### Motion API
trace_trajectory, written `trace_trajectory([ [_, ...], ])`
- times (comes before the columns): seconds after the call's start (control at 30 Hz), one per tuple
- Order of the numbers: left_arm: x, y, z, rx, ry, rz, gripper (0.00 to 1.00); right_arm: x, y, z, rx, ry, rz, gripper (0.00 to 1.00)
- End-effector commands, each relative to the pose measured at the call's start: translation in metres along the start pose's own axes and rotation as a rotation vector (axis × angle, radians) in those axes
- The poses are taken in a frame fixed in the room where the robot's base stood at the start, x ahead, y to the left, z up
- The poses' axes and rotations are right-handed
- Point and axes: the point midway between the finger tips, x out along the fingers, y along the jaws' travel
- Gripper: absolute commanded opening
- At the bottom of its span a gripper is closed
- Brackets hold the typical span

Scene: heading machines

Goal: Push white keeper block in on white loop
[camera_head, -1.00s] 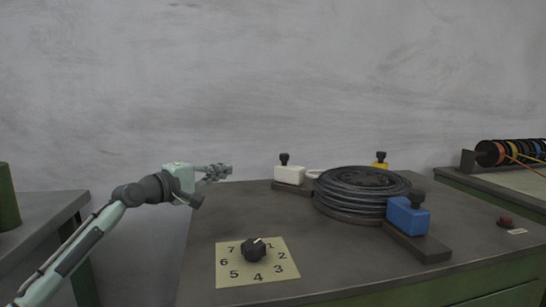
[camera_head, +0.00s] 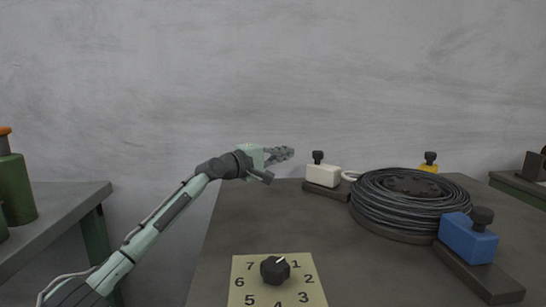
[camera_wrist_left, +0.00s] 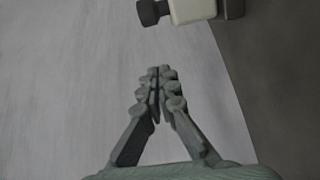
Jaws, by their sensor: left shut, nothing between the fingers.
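The white keeper block (camera_head: 322,175) with a black knob on top sits on a dark rail at the back of the table. A white loop (camera_head: 351,175) shows just right of it, beside the black coil (camera_head: 410,203). My left gripper (camera_head: 290,153) is shut and empty, in the air to the left of the white block and apart from it. In the left wrist view the closed fingertips (camera_wrist_left: 160,72) point toward the white block (camera_wrist_left: 193,10), which is cut off by the top edge. My right gripper is not in view.
A blue block (camera_head: 467,240) sits on a rail at the right of the coil, and a yellow block (camera_head: 429,168) behind it. A numbered dial plate (camera_head: 241,291) lies at the front. Green bottles (camera_head: 14,190) stand on a side table at left. The table's left part is clear.

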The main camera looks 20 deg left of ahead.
Motion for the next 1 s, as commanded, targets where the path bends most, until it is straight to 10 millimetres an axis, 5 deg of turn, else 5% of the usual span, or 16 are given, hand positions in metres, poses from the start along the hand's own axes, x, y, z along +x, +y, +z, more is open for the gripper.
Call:
trace_trajectory([
  [0.1, 0.020, 0.001, 0.002, -0.001, -0.001, 0.001, 0.00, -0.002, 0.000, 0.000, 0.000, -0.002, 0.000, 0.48],
  [0.4, 0.025, 0.000, 0.036, 0.001, -0.001, -0.001, 0.00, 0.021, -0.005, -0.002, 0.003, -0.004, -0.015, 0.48],
  [1.0, 0.026, 0.002, 0.039, -0.002, 0.000, 0.000, 0.00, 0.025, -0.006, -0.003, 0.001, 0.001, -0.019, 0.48],
])
